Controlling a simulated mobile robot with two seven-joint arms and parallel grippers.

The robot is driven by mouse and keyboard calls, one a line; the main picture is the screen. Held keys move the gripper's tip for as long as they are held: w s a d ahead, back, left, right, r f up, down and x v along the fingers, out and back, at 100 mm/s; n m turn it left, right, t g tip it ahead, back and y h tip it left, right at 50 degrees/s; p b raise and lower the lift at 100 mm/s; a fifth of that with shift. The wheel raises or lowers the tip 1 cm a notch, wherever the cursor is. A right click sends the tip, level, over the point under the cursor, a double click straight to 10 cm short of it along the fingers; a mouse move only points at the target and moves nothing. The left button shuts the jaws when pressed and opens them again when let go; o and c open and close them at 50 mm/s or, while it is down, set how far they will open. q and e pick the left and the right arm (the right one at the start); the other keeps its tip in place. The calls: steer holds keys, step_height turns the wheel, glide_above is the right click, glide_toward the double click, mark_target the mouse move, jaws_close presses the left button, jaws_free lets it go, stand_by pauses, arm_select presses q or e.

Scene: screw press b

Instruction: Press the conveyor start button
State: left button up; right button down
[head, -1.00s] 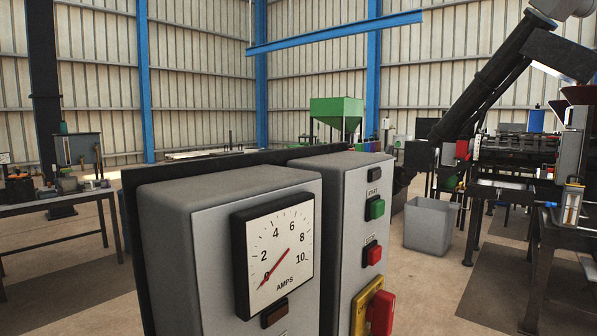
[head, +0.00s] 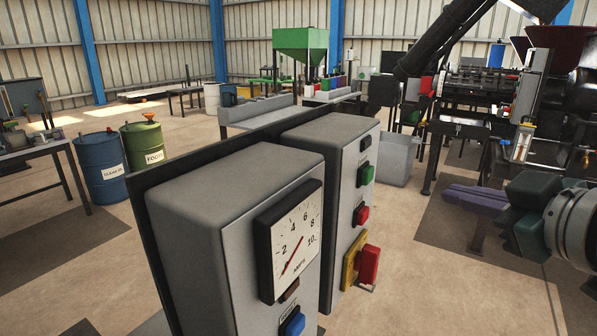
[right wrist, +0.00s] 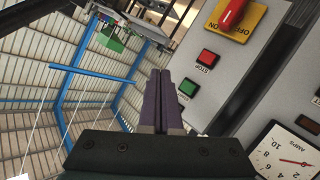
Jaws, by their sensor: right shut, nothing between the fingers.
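A grey control cabinet (head: 330,140) stands in the middle of the head view. On its right-hand box are a green button (head: 366,174), a red button (head: 361,213) below it and a red switch (head: 369,265) on a yellow plate. In the right wrist view the green button (right wrist: 188,87) shows just right of my fingertips, and the red button (right wrist: 207,58) bears a STOP label. The green button's label is too small to read. My right gripper (head: 450,192) has purple fingers, shut and empty, pointing left toward the panel, apart from it. My fingers (right wrist: 160,75) also show in the wrist view. My left gripper is not in view.
The cabinet's nearer box carries an AMPS gauge (head: 290,240) and a blue button (head: 292,325). A grey bin (head: 397,160) and machinery (head: 480,90) stand behind. Blue (head: 100,165) and green (head: 145,142) drums are at left. Floor right of the cabinet is clear.

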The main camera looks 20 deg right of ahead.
mark_target(370, 176)
steer(key=w+a+b, duration=0.2)
steer(key=w+a, duration=0.3)
steer(key=w, duration=0.1)
steer(key=shift+w+a, duration=0.2)
steer(key=shift+a, duration=0.05)
stand_by(0.7)
stand_by(0.9)
steer(key=shift+w+a, duration=0.1)
steer(key=shift+a, duration=0.05)
steer(key=shift+w+a, duration=0.15)
steer(key=shift+w, duration=0.05)
stand_by(0.4)
